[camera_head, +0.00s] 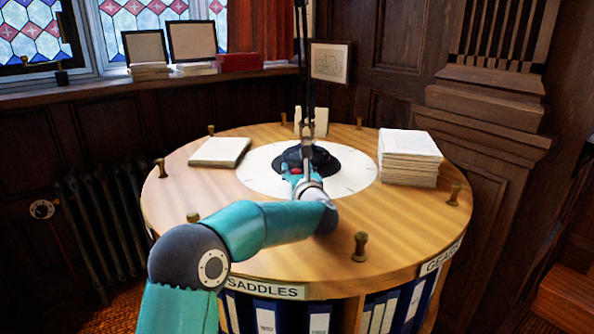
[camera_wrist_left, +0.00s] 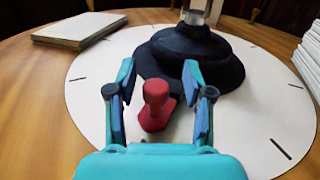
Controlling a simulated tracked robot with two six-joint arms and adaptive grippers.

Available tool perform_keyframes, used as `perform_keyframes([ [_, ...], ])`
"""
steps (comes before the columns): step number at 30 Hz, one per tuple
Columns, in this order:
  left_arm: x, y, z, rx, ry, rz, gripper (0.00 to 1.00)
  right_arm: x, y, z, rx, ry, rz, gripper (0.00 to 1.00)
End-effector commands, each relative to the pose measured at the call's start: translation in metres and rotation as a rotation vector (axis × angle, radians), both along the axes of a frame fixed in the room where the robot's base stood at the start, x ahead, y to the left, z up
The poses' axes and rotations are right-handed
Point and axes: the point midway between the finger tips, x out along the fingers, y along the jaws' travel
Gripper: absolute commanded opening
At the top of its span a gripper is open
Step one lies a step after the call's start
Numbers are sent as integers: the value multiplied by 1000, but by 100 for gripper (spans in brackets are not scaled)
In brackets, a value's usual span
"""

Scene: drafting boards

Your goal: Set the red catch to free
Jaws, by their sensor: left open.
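The red catch (camera_wrist_left: 155,105) shows in the left wrist view as a red knob on a red base, beside the black round hub (camera_wrist_left: 190,52). In the head view only a bit of the red catch (camera_head: 297,171) shows, at the front of the hub (camera_head: 318,158). My left gripper (camera_wrist_left: 160,85) is open, with one teal finger on each side of the catch. I cannot tell whether either finger touches it. In the head view my left gripper (camera_head: 292,175) is small and partly hidden by its own wrist. My right gripper is in neither view.
The hub stands on a white dial (camera_head: 258,180) with tick marks, on a round wooden table (camera_head: 200,190). Brass knobs (camera_head: 360,246) stand around its rim. Paper stacks lie at left (camera_head: 219,152) and right (camera_head: 409,160). A thin dark pole (camera_head: 308,80) rises from the hub.

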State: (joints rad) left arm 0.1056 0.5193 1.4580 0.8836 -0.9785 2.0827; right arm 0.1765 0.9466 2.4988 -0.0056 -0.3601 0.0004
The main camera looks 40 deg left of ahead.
Motion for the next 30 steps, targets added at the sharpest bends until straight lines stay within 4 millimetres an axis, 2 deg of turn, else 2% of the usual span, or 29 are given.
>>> perform_keyframes([
  [8,-10,-13,0,-1,2,-2,51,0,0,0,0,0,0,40],
  [21,-62,-76,0,1,-1,-3,51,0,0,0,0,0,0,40],
  [25,-72,-87,-1,-1,-1,-2,51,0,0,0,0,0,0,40],
  [30,-77,-91,-1,0,-1,1,51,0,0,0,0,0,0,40],
])
